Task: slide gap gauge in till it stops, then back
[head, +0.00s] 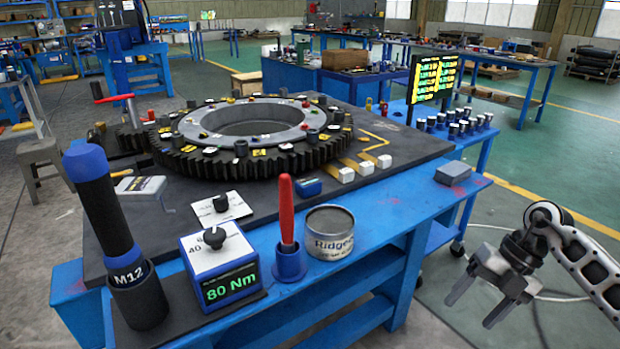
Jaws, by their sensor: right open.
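I cannot tell for certain which object is the gap gauge. A small flat grey-and-white piece (140,185) with a thin bent end lies at the left of the dark bench top, near the toothed ring, and may be it. The large dark toothed ring (290,165) lies flat on the bench, with a lighter inner ring (245,122) carrying several bolts and coloured tags. My right gripper (471,309) is open and empty. It is over the floor to the right of the bench, well apart from the ring. My left gripper is not in view.
Along the bench's front stand a black M12 tool (108,215) with a blue top, an 80 Nm box (217,268), a red-handled tool (286,210) in a blue cup and a round tin (330,235). Several white blocks (365,168) sit right of the ring. A lit display (433,79) stands behind.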

